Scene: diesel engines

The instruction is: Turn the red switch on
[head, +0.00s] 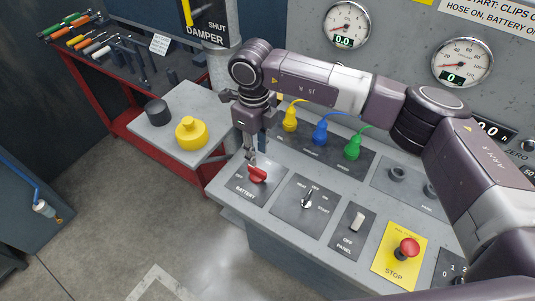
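The red switch (259,175) is a rotary handle on the dark BATTERY plate at the left end of the sloped grey console. Its handle lies slanted across the plate, between the plate's printed labels. My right gripper (252,160) points down from above, with its fingertips at the back left of the red handle. The fingers look close together and partly overlap the handle in the picture. I cannot tell whether they touch or grip it. My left gripper is not in view.
A key switch (307,202), a white PANEL rocker (357,219) and a red STOP button (405,249) sit right of the switch. Yellow, blue and green plugs (321,132) stand behind.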

